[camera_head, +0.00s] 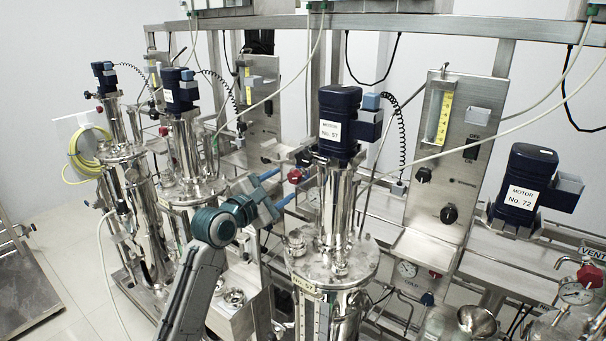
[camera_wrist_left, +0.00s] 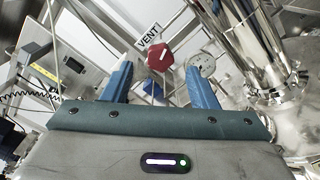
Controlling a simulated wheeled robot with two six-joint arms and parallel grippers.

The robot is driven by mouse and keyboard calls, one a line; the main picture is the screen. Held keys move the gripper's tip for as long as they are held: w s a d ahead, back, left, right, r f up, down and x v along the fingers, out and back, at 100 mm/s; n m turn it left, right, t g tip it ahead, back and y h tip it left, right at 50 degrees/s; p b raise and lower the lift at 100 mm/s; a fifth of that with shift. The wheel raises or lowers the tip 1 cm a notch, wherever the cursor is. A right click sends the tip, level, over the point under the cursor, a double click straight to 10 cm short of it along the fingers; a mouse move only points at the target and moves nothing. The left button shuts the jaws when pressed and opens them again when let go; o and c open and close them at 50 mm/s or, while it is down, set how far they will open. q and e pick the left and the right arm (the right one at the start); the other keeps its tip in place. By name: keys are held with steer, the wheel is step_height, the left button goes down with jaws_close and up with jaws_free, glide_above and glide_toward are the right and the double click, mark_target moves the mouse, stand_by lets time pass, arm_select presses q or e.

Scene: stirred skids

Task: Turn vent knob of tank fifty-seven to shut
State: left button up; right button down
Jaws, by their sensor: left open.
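The red vent knob (camera_head: 295,175) is beside the tank with the motor labelled No. 57 (camera_head: 340,127). In the left wrist view the red knob (camera_wrist_left: 159,56) shows a pale line on its face, slanting up to the right, beside a VENT label (camera_wrist_left: 148,36). My left gripper (camera_head: 288,184) is open, its blue fingers pointing at the knob. In the wrist view the knob lies between and beyond the fingertips (camera_wrist_left: 160,68), with clear room on both sides. I see no contact. My right gripper is not in view.
A round gauge (camera_wrist_left: 203,64) and a blue knob (camera_wrist_left: 153,89) are close to the red knob. The steel tank 57 (camera_head: 330,262) stands right of my gripper. Another motor, No. 72 (camera_head: 522,185), is at the right. More tanks stand at the left.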

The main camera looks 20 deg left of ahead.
mark_target(292, 178)
arm_select(q)
steer(key=p+x, duration=0.1)
steer(key=x, duration=0.6)
steer(key=shift+w, duration=0.2)
steer(key=shift+w+d+p, duration=0.2)
steer(key=shift+w+p, duration=0.15)
steer(key=shift+w, duration=0.05)
steer(key=shift+f, duration=0.1)
steer(key=c, duration=1)
